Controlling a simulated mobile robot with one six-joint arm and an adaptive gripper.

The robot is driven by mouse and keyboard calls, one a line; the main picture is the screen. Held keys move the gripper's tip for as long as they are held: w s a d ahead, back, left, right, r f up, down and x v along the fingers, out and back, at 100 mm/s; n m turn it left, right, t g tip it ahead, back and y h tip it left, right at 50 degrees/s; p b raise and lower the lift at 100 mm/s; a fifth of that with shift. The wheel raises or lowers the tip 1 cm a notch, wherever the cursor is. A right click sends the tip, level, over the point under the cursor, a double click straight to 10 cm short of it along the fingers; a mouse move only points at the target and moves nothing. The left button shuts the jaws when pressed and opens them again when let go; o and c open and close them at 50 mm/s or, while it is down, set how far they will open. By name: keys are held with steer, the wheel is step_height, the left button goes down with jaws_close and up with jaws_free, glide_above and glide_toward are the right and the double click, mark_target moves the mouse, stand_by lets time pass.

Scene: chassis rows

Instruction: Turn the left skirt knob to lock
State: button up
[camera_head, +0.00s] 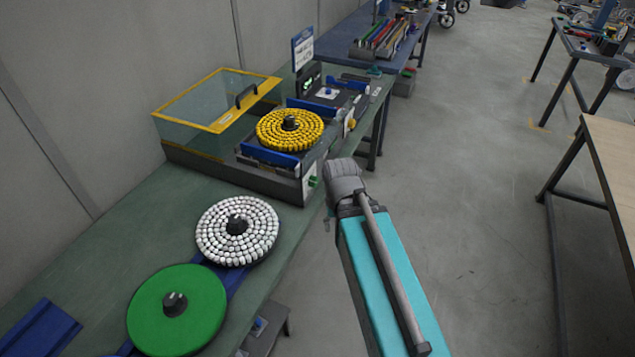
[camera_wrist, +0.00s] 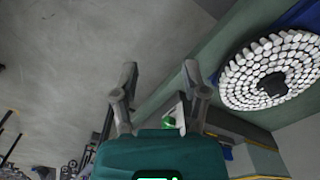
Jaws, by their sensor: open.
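A green knob (camera_head: 313,181) sits on a white plate (camera_head: 309,178) on the near end of the machine's front skirt. A yellow knob (camera_head: 351,124) sits on another white plate farther along the skirt. In the wrist view my gripper (camera_wrist: 160,75) is open and empty, its two fingers apart. The green knob (camera_wrist: 168,123) shows there beside the right finger, which partly hides it with its plate. I cannot tell whether the gripper touches it. In the head view my arm hides most of the gripper, just right of the green knob. The knob's turn angle is too small to read.
A yellow-framed clear cover (camera_head: 215,128) stands raised behind a yellow disc stack (camera_head: 290,130). A white disc stack (camera_head: 237,231) and a green disc (camera_head: 178,310) lie on the green bench (camera_head: 140,227). The floor (camera_head: 470,200) right of my arm is clear.

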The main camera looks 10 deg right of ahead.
steer(key=o, duration=0.4)
steer(key=shift+w+f, duration=0.15)
steer(key=shift+f, duration=0.05)
steer(key=shift+w+f+b, duration=0.2)
steer(key=shift+f+b, duration=0.05)
steer(key=shift+b, duration=0.2)
steer(key=n+t+y+b, duration=0.95)
steer(key=n+b, duration=0.35)
steer(key=b, duration=0.5)
glide_toward(317, 183)
steer(key=d, duration=0.1)
steer(key=s+d+r, duration=0.1)
steer(key=s+d, duration=0.1)
steer(key=shift+r+g+y, duration=0.25)
steer(key=shift+y, duration=0.1)
steer(key=shift+w+a+f, duration=0.1)
steer(key=shift+w+a, duration=0.05)
steer(key=b+x, duration=0.4)
steer(key=x, duration=0.7)
steer(key=shift+w+a+f, duration=0.15)
steer(key=shift+a+f, duration=0.05)
steer(key=shift+b+x, duration=0.35)
steer(key=shift+x, duration=0.6)
